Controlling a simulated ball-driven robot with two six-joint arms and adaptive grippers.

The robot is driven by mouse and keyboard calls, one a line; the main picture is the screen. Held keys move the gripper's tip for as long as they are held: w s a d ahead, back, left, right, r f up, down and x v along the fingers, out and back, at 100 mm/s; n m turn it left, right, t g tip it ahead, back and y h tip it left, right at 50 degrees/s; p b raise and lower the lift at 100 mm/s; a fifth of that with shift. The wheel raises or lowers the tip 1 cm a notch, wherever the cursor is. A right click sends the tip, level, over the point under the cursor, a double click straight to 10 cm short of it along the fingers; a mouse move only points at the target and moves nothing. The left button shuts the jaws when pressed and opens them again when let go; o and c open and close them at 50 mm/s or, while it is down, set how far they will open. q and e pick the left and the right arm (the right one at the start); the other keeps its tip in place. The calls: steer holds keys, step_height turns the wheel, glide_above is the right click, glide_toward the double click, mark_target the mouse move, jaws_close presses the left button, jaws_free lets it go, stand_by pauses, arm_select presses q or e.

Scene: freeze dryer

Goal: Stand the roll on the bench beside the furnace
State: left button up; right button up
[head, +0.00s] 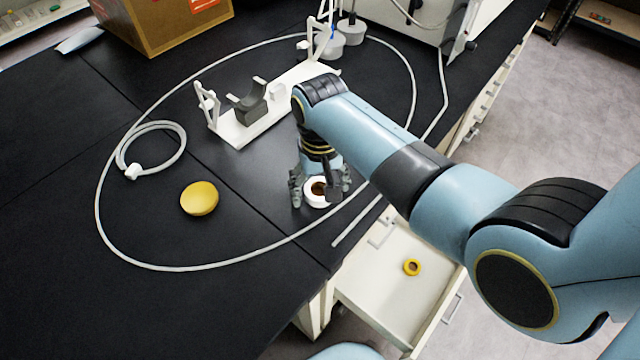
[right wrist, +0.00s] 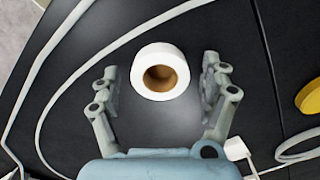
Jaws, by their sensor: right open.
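A white roll with a brown core (head: 314,201) stands on end on the black bench near its front edge, and it also shows in the right wrist view (right wrist: 160,70). My right gripper (head: 321,191) is over the roll, with a finger on either side. In the right wrist view the fingers (right wrist: 161,84) are open, with a gap on each side of the roll. A grey open cradle on a white base (head: 252,113), which may be the furnace, sits behind and left of the roll. My left gripper is not in view.
A thin pale tube (head: 98,205) loops around the cradle and roll. A yellow dish (head: 199,198) and coiled tube (head: 150,124) lie left. A cardboard box (head: 165,22) stands behind.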

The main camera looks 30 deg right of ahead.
mark_target(320, 190)
steer(key=shift+r, duration=0.1)
step_height(320, 190, up, 12)
steer(key=p, duration=0.1)
stand_by(0.4)
